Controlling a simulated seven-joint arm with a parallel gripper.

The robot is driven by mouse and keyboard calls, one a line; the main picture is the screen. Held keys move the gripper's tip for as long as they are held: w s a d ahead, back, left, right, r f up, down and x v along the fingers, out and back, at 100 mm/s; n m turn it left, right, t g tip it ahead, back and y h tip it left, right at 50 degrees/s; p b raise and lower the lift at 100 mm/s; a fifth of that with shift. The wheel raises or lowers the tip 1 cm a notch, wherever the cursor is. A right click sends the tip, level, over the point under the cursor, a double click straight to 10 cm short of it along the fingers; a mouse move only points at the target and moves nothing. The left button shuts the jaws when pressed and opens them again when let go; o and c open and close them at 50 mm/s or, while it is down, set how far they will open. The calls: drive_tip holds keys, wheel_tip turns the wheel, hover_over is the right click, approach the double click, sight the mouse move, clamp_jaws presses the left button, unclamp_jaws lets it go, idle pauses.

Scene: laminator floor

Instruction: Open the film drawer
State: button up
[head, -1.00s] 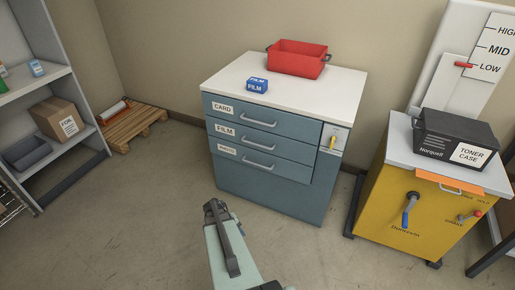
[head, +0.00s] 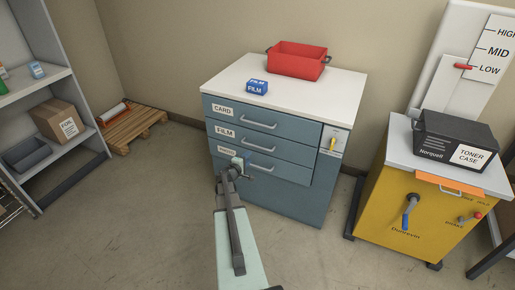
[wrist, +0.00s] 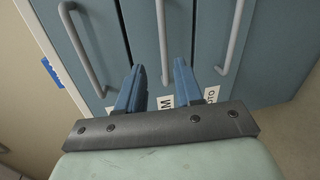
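The blue cabinet (head: 285,203) has three drawers, all flush and shut. The film drawer (head: 290,142) is the middle one, with a FILM label (head: 225,131) and a grey bar handle (head: 257,146). In the wrist view the film handle (wrist: 162,38) is the middle of three bars.
A yellow lever (head: 332,143) sits on a panel right of the drawers. A red bin (head: 297,62) and a blue FILM box (head: 258,87) stand on the cabinet top. A yellow machine (head: 425,215) is to the right, shelves (head: 40,110) to the left. Floor in front is clear.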

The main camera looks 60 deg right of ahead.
sight(258, 147)
drive_tip(key=shift+m+t, duration=0.3)
drive_tip(key=d+f, duration=0.1)
drive_tip(key=d, duration=0.3)
drive_tip(key=d+f, duration=0.1)
drive_tip(key=d, duration=0.4)
drive_tip(key=d+f, duration=0.1)
drive_tip(key=d, duration=0.3)
drive_tip(key=shift+w+d, duration=0.25)
drive_tip(key=shift+w, duration=0.1)
drive_tip(key=shift+c, duration=0.4)
clamp_jaws()
